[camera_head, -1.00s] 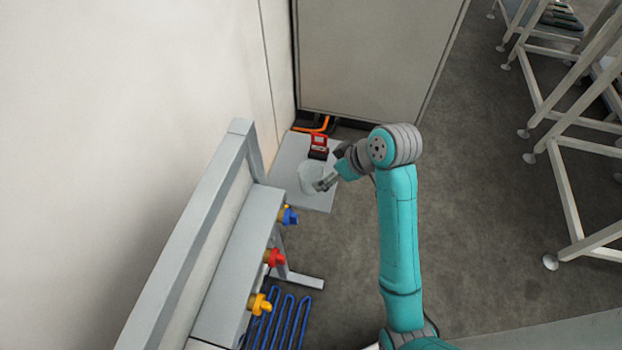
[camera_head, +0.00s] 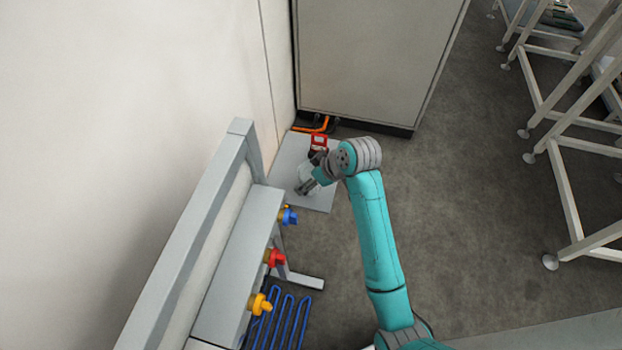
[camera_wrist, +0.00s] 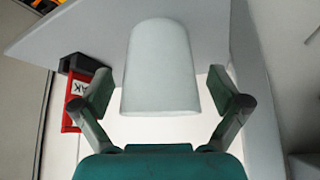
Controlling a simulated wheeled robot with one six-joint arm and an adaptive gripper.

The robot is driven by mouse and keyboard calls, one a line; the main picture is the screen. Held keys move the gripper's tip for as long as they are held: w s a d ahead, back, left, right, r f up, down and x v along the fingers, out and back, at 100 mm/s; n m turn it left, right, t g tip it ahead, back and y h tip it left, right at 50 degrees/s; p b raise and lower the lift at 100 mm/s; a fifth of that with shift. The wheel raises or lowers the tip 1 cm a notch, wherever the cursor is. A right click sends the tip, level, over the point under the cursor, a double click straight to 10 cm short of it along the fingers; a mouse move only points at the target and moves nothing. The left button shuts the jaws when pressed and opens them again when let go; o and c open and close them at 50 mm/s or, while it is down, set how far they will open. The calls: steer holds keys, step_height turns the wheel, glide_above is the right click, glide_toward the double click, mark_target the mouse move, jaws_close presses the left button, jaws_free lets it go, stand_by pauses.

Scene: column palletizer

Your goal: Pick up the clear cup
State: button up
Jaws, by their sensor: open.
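The clear cup (camera_wrist: 160,68) shows whitish and translucent in the wrist view, over the pale grey tabletop (camera_wrist: 85,38). My gripper (camera_wrist: 160,90) is open, with one finger on each side of the cup's wider lower end in the picture. Gaps show between the fingers and the cup, and I cannot tell any contact. In the head view my gripper (camera_head: 304,188) is over the small grey table (camera_head: 322,203), and the cup (camera_head: 306,173) is mostly hidden behind it.
A red and black device (camera_head: 319,143) lies on the table's far part; it also shows in the wrist view (camera_wrist: 74,108), left of the gripper. A wall stands left, a large cabinet (camera_head: 370,60) behind. A grey rack with coloured valves (camera_head: 275,258) is nearer.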

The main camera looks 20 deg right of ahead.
steer(key=shift+f, duration=0.15)
steer(key=c, duration=1.1)
